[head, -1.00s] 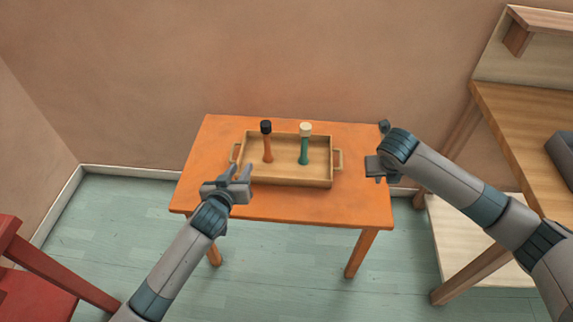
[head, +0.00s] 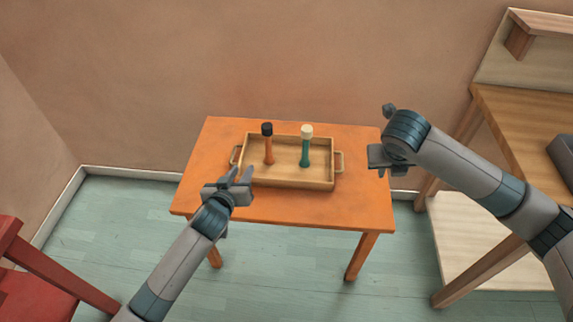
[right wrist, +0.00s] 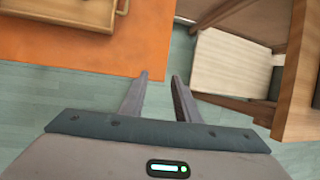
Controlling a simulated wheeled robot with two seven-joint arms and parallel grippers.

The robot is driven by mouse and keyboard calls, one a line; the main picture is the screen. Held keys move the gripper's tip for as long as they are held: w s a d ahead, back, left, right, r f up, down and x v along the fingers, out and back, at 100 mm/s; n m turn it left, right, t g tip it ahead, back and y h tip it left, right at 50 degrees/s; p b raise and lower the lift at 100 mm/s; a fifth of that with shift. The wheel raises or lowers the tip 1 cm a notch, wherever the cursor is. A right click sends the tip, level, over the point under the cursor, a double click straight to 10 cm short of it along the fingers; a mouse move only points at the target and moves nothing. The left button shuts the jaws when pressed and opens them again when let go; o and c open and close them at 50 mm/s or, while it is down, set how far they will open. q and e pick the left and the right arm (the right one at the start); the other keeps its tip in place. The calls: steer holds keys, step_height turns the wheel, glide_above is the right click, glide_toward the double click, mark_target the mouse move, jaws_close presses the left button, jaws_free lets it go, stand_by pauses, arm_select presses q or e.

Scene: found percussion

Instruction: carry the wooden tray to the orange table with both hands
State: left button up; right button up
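The wooden tray (head: 290,183) rests flat on the orange table (head: 350,205), with a handle at its left and right ends. Two upright objects stand in it: an orange one with a black top (head: 268,146) and a green one with a cream top (head: 306,146). My left gripper (head: 240,176) is open and empty, in front of the tray's near left corner. My right gripper (right wrist: 158,77) is open and empty, off to the right of the tray. In the right wrist view the tray's corner and right handle (right wrist: 122,7) show at the top left, apart from the fingers.
A wooden desk (head: 520,125) with a raised shelf stands at the right. A pale low board (head: 465,240) is beneath it. A red chair (head: 35,270) is at the lower left. The wall (head: 300,60) is behind the orange table. Green floor is clear in front.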

steer(key=shift+v, duration=1.35)
